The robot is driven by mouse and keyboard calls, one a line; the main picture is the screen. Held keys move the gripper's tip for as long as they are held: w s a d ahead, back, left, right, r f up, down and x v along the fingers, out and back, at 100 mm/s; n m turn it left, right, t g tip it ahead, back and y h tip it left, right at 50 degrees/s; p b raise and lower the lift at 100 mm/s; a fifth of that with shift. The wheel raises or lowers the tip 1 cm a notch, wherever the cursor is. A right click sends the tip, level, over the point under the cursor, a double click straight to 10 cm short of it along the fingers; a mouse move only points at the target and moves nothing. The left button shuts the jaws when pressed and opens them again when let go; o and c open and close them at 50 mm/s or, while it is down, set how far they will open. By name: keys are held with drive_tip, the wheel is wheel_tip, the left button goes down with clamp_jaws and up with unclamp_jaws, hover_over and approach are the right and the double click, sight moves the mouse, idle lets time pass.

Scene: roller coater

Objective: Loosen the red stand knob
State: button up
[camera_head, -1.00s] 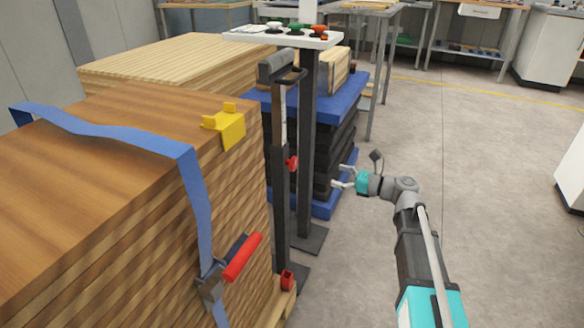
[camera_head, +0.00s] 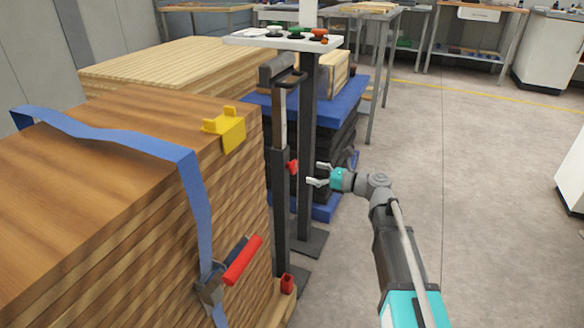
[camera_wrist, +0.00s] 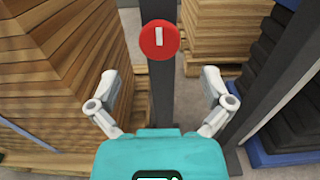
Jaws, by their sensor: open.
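The red stand knob (camera_head: 292,167) sits on the side of a dark upright post (camera_head: 281,200) beside the wood stack. In the wrist view the knob (camera_wrist: 159,40) is a round red disc with a white upright mark, centred on the post and just ahead of my fingers. My gripper (camera_head: 319,174) is open, to the right of the knob in the head view. In the wrist view my gripper's two fingers (camera_wrist: 160,92) are spread wide either side of the post, and nothing is between them at the knob. The knob is apart from the fingers.
A strapped wood stack (camera_head: 235,200) stands close on the left, with a red-handled ratchet (camera_head: 242,262). A blue-topped stack (camera_head: 345,105) stands behind. The floor on the right is clear.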

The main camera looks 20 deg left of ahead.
sight(296, 168)
drive_tip(key=shift+w+a, duration=0.15)
drive_tip(key=shift+a, duration=1.5)
drive_tip(key=shift+w+a, duration=0.1)
drive_tip(key=shift+a, duration=1.5)
drive_tip(key=c, duration=1.1)
drive_tip(key=shift+w+a, duration=0.1)
